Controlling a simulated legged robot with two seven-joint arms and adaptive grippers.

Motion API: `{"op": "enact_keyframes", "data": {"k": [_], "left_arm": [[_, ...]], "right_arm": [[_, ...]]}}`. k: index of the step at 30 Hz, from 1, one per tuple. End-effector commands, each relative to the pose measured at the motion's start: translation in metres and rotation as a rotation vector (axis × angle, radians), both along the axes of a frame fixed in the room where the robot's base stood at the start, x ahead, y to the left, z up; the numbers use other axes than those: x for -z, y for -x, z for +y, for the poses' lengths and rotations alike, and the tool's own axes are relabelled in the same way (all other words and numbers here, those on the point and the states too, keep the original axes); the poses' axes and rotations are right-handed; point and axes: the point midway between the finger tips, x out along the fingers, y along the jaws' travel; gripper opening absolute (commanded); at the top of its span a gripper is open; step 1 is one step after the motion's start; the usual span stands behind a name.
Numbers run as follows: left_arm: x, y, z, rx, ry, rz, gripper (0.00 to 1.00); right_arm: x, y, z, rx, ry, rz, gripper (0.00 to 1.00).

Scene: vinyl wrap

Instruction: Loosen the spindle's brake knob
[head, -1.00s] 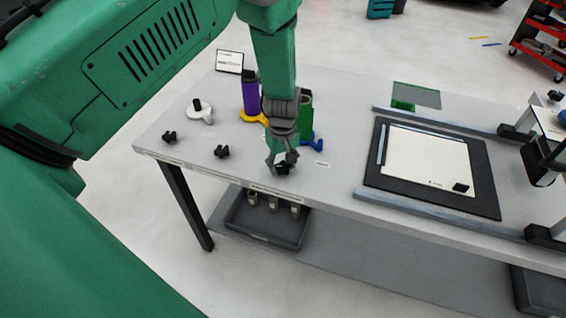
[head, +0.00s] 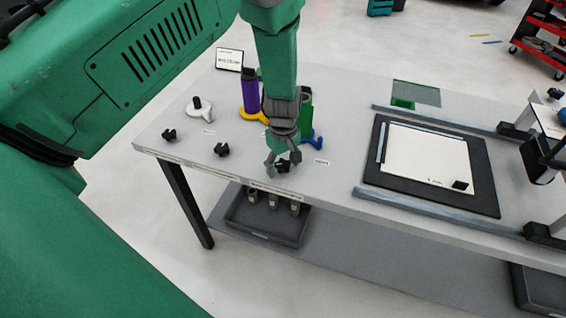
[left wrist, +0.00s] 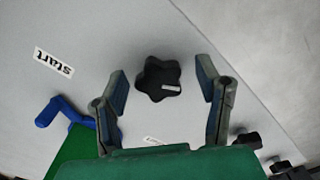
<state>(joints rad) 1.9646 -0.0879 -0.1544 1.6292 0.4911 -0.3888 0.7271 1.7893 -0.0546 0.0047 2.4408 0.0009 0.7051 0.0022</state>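A black star-shaped brake knob (head: 282,167) sits near the table's front edge, in front of the spindle with a green roll (head: 306,100) and blue handle (head: 317,142). My left gripper (head: 283,164) points down over this knob. In the left wrist view the knob (left wrist: 158,79) lies between the two spread fingers of the gripper (left wrist: 163,85), with a gap on each side. The gripper is open and empty. The blue handle (left wrist: 62,108) also shows at the left of that view. My right gripper is not in view.
Two more black knobs (head: 221,150) (head: 169,135) stand along the front edge to the left. A purple roll (head: 250,93) on a yellow base and a white spindle (head: 200,112) stand behind. A dark framed mat (head: 484,178) between rails lies to the right.

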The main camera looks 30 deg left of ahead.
Motion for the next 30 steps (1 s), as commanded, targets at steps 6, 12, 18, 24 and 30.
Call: {"op": "enact_keyframes", "data": {"k": [6,12,18,24,30], "left_arm": [[-0.003,-0.002,0.002,0.000,-0.002,-0.006,0.58],[-0.029,-0.004,0.002,0.000,-0.002,-0.010,0.58],[-0.072,-0.004,0.002,0.002,-0.003,-0.009,0.58],[-0.105,-0.004,0.001,0.000,-0.001,-0.005,0.58],[-0.119,-0.003,0.001,0.001,-0.001,-0.002,0.58]], "right_arm": [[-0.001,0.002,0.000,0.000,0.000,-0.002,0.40],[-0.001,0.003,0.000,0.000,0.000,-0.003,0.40],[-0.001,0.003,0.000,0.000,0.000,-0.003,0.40],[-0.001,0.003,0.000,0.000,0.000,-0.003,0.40],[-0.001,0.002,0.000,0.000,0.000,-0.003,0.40]]}}
